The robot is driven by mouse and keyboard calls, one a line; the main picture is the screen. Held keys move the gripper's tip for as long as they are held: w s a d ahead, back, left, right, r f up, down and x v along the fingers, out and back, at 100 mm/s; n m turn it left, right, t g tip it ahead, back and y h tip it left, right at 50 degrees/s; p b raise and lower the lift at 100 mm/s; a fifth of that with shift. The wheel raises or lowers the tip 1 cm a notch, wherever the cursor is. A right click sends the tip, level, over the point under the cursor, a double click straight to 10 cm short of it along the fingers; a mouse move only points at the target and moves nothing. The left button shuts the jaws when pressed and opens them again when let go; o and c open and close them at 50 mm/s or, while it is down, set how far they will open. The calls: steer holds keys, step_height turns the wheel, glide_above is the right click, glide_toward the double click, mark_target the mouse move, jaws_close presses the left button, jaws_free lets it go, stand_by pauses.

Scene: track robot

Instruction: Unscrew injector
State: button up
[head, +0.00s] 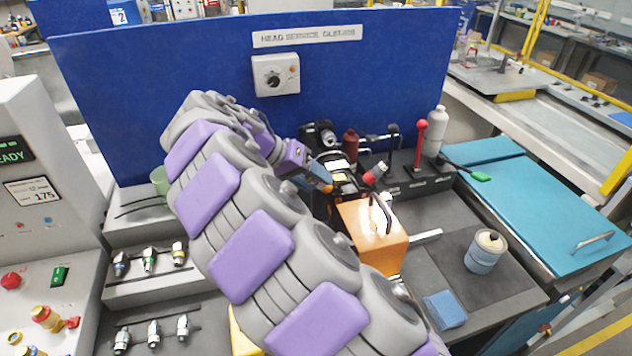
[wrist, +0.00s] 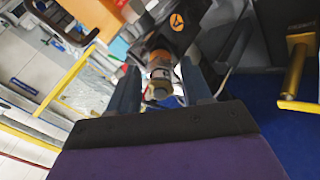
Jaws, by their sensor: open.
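In the wrist view a short metallic cylinder with a brownish collar, which looks like the injector (wrist: 160,74), sits below a dark block with an orange mark (wrist: 177,20). My gripper (wrist: 160,68) is open, with one finger on each side of the injector. A gap shows beside it, and I cannot tell whether either finger touches. In the head view my gripper (head: 325,185) is at the dark print-head assembly behind an orange block (head: 372,230). My arm and gripper hide the injector there.
Several similar injectors (head: 149,259) stand in a rack at left, beside a control panel (head: 35,200). A blue backboard with a dial (head: 275,75) rises behind. A red-knobbed lever (head: 420,145), a white bottle (head: 437,130), a jar (head: 485,250) and a blue sponge (head: 445,308) stand right.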

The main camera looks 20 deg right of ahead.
steer(key=m, duration=0.3)
steer(key=shift+m, duration=0.4)
steer(key=m, duration=0.3)
steer(key=shift+m, duration=0.4)
steer(key=m, duration=0.3)
steer(key=shift+m, duration=0.7)
steer(key=m, duration=0.2)
steer(key=shift+m, duration=0.4)
steer(key=m, duration=0.9)
